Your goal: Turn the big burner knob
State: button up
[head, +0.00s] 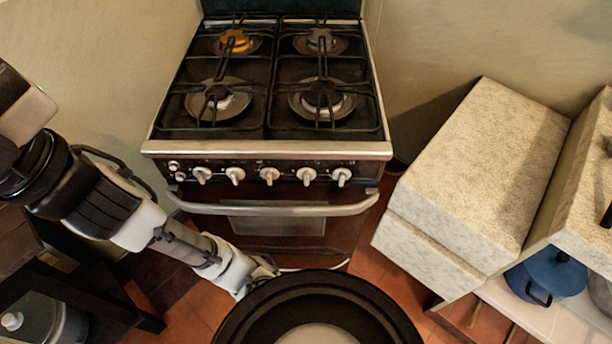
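A gas stove stands ahead in the head view. My gripper (267,267) is low in front of the oven door, below the handle in the picture and apart from the knobs.
The oven handle (275,210) sticks out below the knobs. A stone-topped counter (484,165) stands to the right, with a blue pot (546,276) near it. A dark wooden table (75,290) is at lower left. Some tiled floor (385,270) is clear right of the oven.

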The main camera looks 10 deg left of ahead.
aim_at(306, 175)
jog(key=u, duration=0.95)
jog(key=k+j+z, duration=0.55)
jog(key=k+z, duration=0.4)
jog(key=i, duration=0.05)
